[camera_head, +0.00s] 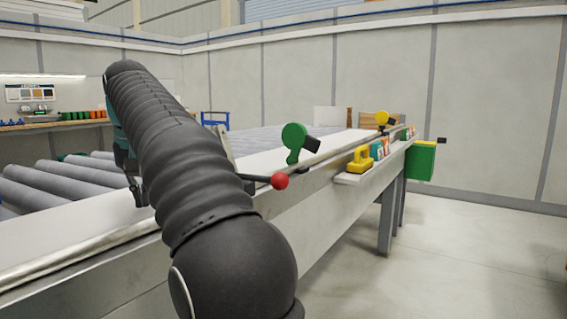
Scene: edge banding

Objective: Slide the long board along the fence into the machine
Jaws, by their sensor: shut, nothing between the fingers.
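A long white board-like strip (85,228) lies along the near side of the roller table, running from the lower left toward the back right. I cannot tell whether it is the loose board or a fixed surface. A metal rail (60,258), perhaps the fence, runs along its front edge. My gripper (139,196) shows partly beside my black-sleeved arm, pointing down just over the white strip. It is shut, and I see nothing held in it. My arm hides the middle of the strip and rail. I cannot clearly make out the machine's infeed.
Grey rollers (50,185) fill the left side. Along the front edge stand a green round part (293,137), a lever with a red knob (280,180), a yellow part (361,160) and a green box (420,162). The floor (440,255) at right is clear.

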